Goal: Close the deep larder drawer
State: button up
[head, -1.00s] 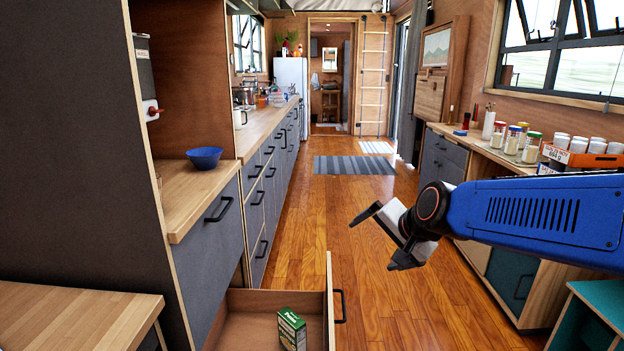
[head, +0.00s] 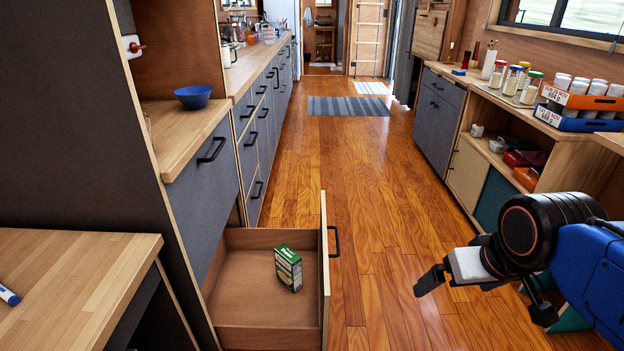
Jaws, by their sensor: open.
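The deep larder drawer (head: 262,327) stands pulled out at floor level from the grey cabinet at the left. Its front panel (head: 325,275) faces right and carries a black bar handle (head: 335,241). A green and white box (head: 288,268) stands inside on the drawer's bottom. My gripper (head: 488,302) is at the lower right, over the wooden floor, to the right of the drawer front and apart from it. Its jaws are open with nothing seen between them.
A wooden table (head: 75,270) with a marker stands at the near left. A blue bowl (head: 193,97) sits on the larder's shelf above the drawer. The right counter holds jars and trays (head: 580,105). The floor (head: 375,245) between drawer and gripper is clear.

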aim_at(248, 307)
jog(key=i+l+u, duration=0.45)
jog(key=l, duration=0.2)
jog(key=l+u, duration=0.2)
jog(key=l, duration=0.15)
jog(key=i+l+u, duration=0.1)
jog(key=l+u, duration=0.15)
jog(key=l, duration=0.15)
